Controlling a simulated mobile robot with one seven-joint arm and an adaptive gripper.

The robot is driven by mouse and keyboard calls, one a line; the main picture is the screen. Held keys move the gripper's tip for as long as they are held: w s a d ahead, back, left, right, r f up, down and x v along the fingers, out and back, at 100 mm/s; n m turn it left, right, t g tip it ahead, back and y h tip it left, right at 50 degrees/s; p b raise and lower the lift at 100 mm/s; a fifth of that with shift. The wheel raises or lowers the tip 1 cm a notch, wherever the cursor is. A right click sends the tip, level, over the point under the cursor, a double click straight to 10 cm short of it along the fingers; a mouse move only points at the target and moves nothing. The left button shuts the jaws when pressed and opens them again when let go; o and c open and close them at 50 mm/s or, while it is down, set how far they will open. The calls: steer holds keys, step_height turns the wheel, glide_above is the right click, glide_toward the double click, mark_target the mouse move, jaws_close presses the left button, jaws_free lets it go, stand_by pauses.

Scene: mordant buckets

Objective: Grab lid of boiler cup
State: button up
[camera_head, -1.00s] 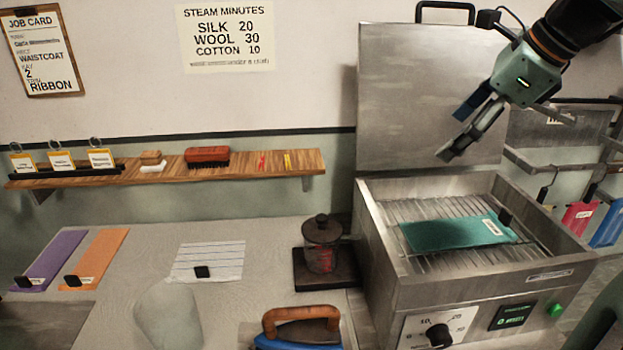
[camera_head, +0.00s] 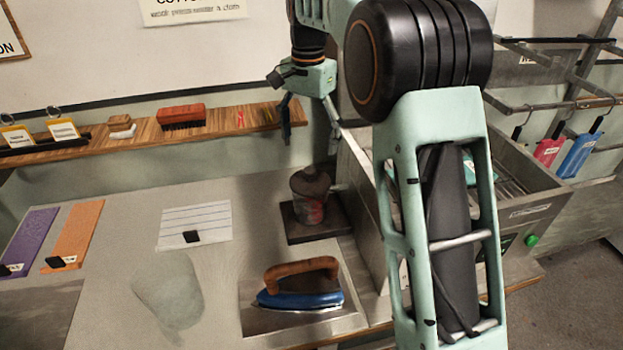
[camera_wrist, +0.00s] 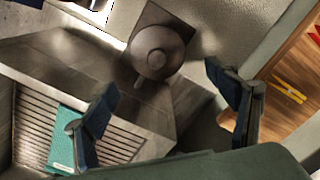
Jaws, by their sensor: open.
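The boiler cup (camera_head: 309,208) is a dark pot with red marks, standing upright on a dark square base (camera_head: 330,228) in the head view. Its dark lid (camera_head: 310,184) with a knob is on top. In the wrist view the lid (camera_wrist: 157,51) shows from above as a round disc, beyond my fingertips and between them in the picture. My gripper (camera_head: 309,122) is open and empty, above the cup and apart from it. Its two fingers (camera_wrist: 158,90) spread wide in the wrist view.
The steamer box (camera_head: 520,210) stands right of the cup, partly hidden by my arm. A wooden shelf (camera_head: 225,128) with a red brush (camera_head: 182,115) runs along the wall. A blue iron (camera_head: 300,285) sits in front of the cup. A lined paper (camera_head: 205,220) lies left.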

mark_target(310, 170)
steer(key=f, duration=0.9)
steer(key=shift+s+d+f+p, duration=0.15)
steer(key=shift+s+f+p, duration=0.05)
steer(key=shift+f+p, duration=0.15)
steer(key=shift+s, duration=0.1)
jaws_close()
